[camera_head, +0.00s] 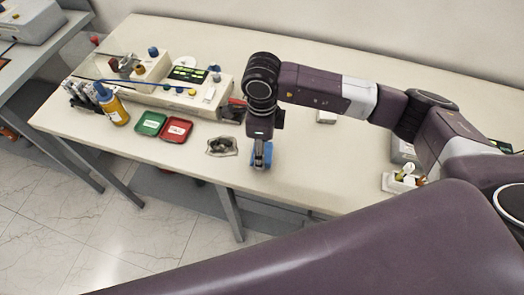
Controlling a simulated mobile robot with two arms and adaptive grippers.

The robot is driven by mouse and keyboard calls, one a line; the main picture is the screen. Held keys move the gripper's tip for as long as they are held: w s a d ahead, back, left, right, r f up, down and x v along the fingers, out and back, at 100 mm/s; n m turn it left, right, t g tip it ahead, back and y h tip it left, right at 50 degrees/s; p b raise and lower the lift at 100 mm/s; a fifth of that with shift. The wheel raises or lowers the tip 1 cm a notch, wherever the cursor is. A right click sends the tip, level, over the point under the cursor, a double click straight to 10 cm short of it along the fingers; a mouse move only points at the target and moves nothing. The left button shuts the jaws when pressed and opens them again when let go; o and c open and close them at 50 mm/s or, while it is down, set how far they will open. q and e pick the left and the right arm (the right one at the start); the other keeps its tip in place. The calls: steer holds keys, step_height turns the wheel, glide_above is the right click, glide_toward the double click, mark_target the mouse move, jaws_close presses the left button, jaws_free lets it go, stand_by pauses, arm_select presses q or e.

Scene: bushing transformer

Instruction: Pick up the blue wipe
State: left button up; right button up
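The blue wipe (268,159) lies on the table in front of the middle, close to its front edge. My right arm reaches in from the right, and my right gripper (261,161) points straight down at the wipe. The gripper covers the middle of the wipe, and blue shows at its sides. The fingers look narrow from here; I cannot tell whether they are open or closed on the cloth. My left gripper is not in view.
On the table (330,185) are a grey crumpled item (221,146), a red tray (175,129), a green tray (150,124) and an orange bottle (113,109). A control panel box (150,88) stands behind. A white box (402,181) sits right. Bare tabletop lies between.

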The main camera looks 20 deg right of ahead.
step_height(320, 180, up, 19)
steer(key=b, duration=0.4)
steer(key=shift+f, duration=0.1)
